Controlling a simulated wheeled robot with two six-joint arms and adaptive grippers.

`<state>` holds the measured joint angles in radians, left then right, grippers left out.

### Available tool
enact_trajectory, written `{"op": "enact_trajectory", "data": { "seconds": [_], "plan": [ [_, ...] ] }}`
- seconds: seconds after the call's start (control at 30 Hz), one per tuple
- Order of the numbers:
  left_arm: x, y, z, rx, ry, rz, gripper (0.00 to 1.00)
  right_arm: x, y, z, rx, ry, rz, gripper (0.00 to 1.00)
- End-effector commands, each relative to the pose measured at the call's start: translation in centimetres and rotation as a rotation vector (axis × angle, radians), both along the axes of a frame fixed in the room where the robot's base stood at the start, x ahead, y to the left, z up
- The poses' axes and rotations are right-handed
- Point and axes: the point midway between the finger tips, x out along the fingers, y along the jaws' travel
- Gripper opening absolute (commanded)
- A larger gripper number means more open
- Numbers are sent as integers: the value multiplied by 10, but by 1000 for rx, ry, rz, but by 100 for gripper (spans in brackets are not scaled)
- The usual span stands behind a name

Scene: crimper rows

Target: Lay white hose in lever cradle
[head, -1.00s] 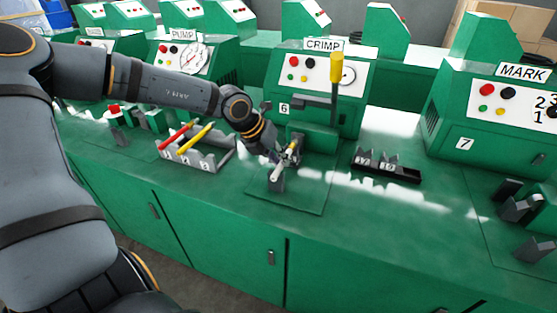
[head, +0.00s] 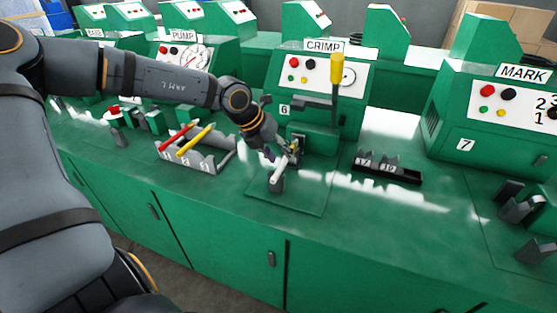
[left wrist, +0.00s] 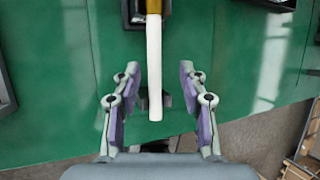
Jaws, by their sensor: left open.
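The white hose (head: 280,168) has a brass-coloured end (left wrist: 153,6) and lies at the CRIMP station (head: 318,80). Its near end rests at the dark front cradle post (head: 277,184); its brass end points to the dark rear holder (head: 298,147). My left gripper (head: 277,151) is just above the hose. In the left wrist view, the open fingers (left wrist: 160,72) stand on both sides of the white hose (left wrist: 154,70), with gaps on each side. The yellow-handled lever (head: 336,70) stands upright. My right gripper is not in view.
A grey rack (head: 208,165) with a red hose (head: 175,136) and a yellow hose (head: 195,139) stands to the left. A dark rack (head: 400,174) stands to the right. The MARK station (head: 500,110) is at far right. The front bench top is mostly clear.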

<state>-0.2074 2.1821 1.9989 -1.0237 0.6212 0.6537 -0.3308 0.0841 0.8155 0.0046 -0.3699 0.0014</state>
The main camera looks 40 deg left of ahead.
Motion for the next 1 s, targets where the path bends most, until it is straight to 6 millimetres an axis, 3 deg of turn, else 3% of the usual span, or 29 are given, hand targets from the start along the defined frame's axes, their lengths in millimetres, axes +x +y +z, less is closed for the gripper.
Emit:
{"op": "enact_trajectory", "data": {
  "seconds": [0.2,0.4,1.0],
  "plan": [
    [1,1,50,3,-4,2,43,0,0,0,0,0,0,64],
    [0,0,74,2,-1,0,43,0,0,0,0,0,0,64],
    [0,0,77,0,0,0,43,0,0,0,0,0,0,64]
  ]
}}
